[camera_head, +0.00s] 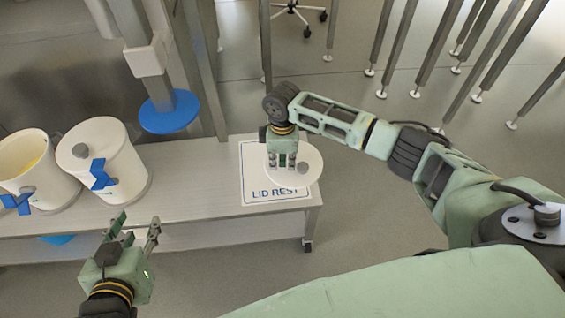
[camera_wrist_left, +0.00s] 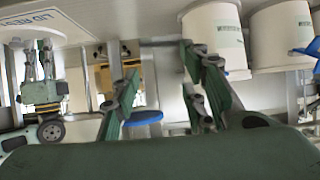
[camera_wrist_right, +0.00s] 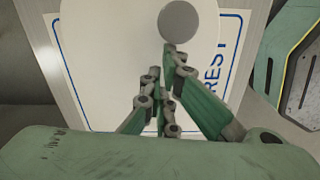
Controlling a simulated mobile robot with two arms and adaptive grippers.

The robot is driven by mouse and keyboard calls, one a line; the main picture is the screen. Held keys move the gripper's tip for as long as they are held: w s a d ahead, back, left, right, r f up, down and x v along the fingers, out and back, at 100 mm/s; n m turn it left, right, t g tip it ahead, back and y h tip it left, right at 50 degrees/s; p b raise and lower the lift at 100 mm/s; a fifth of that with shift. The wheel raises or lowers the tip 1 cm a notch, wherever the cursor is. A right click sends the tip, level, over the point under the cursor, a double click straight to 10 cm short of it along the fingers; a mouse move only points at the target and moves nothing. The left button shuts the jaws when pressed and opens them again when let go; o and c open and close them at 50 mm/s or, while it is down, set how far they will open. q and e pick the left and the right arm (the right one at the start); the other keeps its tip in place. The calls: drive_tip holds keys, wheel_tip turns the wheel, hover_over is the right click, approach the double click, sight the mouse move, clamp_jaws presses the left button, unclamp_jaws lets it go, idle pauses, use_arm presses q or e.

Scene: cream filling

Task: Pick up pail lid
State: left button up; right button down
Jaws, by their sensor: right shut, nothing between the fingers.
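A round white pail lid (camera_head: 310,155) with a grey knob (camera_head: 303,168) lies on the lid rest mat (camera_head: 252,190) at the table's right end. In the right wrist view the lid (camera_wrist_right: 110,40) shows with its knob (camera_wrist_right: 178,22) just ahead of the fingertips. My right gripper (camera_head: 282,165) points down over the lid, shut and empty, left of the knob. A second lid (camera_head: 95,135) with a knob covers the right pail (camera_head: 130,178). The left pail (camera_head: 35,190) is uncovered, with a yellowish inside. My left gripper (camera_head: 133,226) is open and empty in front of the table.
The table (camera_head: 200,185) is bare between the pails and the mat. A machine column with a blue disc (camera_head: 168,112) stands behind it. Several metal legs (camera_head: 425,60) stand on the floor at the back right.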

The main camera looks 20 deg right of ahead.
idle(0.3)
drive_tip(key=shift+s+d+r+p, duration=0.15)
drive_tip(key=shift+s+d+p, duration=0.15)
drive_tip(key=shift+d+p, duration=0.55)
drive_tip(key=shift+s+d+p, duration=0.2)
drive_tip(key=shift+d+p, duration=0.1)
drive_tip(key=shift+p, duration=0.4)
use_arm(q)
drive_tip(key=s+a+f+g+y, duration=0.1)
drive_tip(key=s+a+f+g, duration=0.1)
drive_tip(key=s+f+g, duration=0.2)
drive_tip(key=s+a+f+g+y, duration=0.1)
drive_tip(key=s+f+g, duration=0.3)
drive_tip(key=s, duration=0.5)
drive_tip(key=shift+s+a, duration=0.4)
drive_tip(key=shift+a, duration=0.5)
